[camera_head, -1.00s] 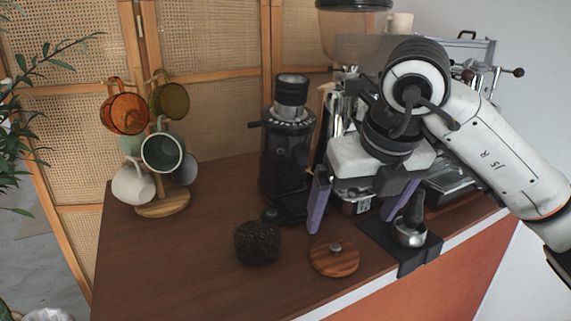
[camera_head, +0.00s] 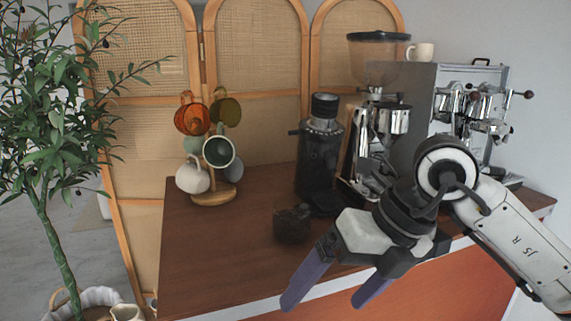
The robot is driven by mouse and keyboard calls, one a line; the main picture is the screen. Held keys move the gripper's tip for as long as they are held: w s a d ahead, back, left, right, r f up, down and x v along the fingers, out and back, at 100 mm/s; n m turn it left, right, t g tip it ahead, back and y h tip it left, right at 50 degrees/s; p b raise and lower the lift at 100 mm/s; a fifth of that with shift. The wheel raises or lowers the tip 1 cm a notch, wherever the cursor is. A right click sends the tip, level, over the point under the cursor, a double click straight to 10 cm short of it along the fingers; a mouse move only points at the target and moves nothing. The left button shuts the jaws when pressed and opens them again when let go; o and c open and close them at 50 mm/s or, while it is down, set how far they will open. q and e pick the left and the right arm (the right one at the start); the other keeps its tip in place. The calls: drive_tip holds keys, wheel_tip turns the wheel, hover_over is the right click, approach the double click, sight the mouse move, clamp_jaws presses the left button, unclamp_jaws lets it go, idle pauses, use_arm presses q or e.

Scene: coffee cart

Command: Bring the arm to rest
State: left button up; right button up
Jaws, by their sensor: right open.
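My right arm (camera_head: 525,243) comes in from the right, and its gripper (camera_head: 328,294) hangs over the front edge of the cart. The two purple fingers are spread apart, point down to the left, and have nothing between them. The gripper body hides part of the cart top behind it, where the wooden lid and tamper do not show. My left gripper is not in view.
The brown cart top (camera_head: 235,240) bears a mug tree (camera_head: 213,198) with several mugs, a black grinder (camera_head: 319,155), a dark container of beans (camera_head: 292,225), and an espresso machine (camera_head: 470,105). A potted plant (camera_head: 55,160) stands left.

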drive_tip(key=s+a+r+m+g+y, duration=0.1)
drive_tip(key=s+a+r+g+y, duration=0.15)
drive_tip(key=s+a+y, duration=0.35)
drive_tip(key=s+a+r+g+y, duration=0.1)
drive_tip(key=s+a+g+y, duration=0.2)
drive_tip(key=a+y, duration=0.35)
drive_tip(key=w+d+m+t+y, duration=0.4)
drive_tip(key=w+m+t, duration=0.3)
drive_tip(key=m+t, duration=0.7)
drive_tip(key=w+d+f+m+t+h, duration=0.2)
drive_tip(key=d+f+m+t+h, duration=0.3)
drive_tip(key=f+m, duration=0.3)
drive_tip(key=w+d+f+m+t+h, duration=0.25)
drive_tip(key=d+f+m+h, duration=0.25)
drive_tip(key=f+m+h, duration=0.25)
drive_tip(key=s+d+f+m+g+h, duration=0.2)
drive_tip(key=s+f, duration=0.4)
drive_tip(key=f, duration=0.3)
drive_tip(key=s+d+f+m+g+h, duration=0.2)
drive_tip(key=s+f, duration=0.4)
drive_tip(key=f, duration=0.3)
drive_tip(key=s+d+f+m+g+h, duration=0.2)
drive_tip(key=s+d+f+m+g, duration=0.1)
drive_tip(key=s+f+g, duration=0.2)
wheel_tip(320, 180, down, 4)
drive_tip(key=shift+s+d+h, duration=0.15)
drive_tip(key=shift+s+h, duration=0.15)
drive_tip(key=shift+s, duration=0.8)
